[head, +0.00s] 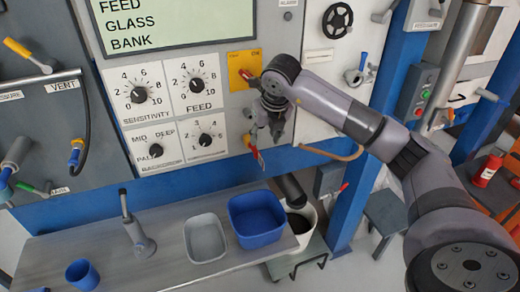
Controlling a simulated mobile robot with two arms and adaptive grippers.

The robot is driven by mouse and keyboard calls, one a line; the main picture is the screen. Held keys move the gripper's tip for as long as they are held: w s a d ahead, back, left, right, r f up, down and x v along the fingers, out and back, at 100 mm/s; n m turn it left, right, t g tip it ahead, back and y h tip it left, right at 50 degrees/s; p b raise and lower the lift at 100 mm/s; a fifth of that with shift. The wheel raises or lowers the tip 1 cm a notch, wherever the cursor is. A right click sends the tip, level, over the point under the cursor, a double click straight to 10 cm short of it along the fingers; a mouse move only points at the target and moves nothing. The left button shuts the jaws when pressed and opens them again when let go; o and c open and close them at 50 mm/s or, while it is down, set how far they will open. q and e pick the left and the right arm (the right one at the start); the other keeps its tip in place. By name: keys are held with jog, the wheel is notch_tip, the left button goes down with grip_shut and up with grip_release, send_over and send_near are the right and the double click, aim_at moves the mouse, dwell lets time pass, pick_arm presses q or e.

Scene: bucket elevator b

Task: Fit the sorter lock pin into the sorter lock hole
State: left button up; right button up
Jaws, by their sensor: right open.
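My right gripper (265,132) is open in front of the grey panel, pointing down, just below the yellow switch plate. A small red and white tag-like piece (256,156) hangs just below its fingers; it may belong to the sorter lock pin, but it is too small to tell. I cannot tell whether the fingers touch it. The sorter lock hole cannot be made out; my gripper and wrist cover part of the panel there. My left gripper is out of view.
The yellow plate (243,69) has a red handle close to my wrist. Dials (138,95) are left of the gripper. Below, a shelf (170,272) holds a blue bin (240,228), a grey tray (205,240) and a blue cup (82,273). A blue post (348,205) stands at right.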

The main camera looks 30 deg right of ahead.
aim_at(259, 154)
jog(key=p+x, duration=0.2)
jog(key=x, duration=0.9)
jog(key=shift+w+p, duration=0.1)
jog(key=shift+p, duration=0.3)
grip_shut()
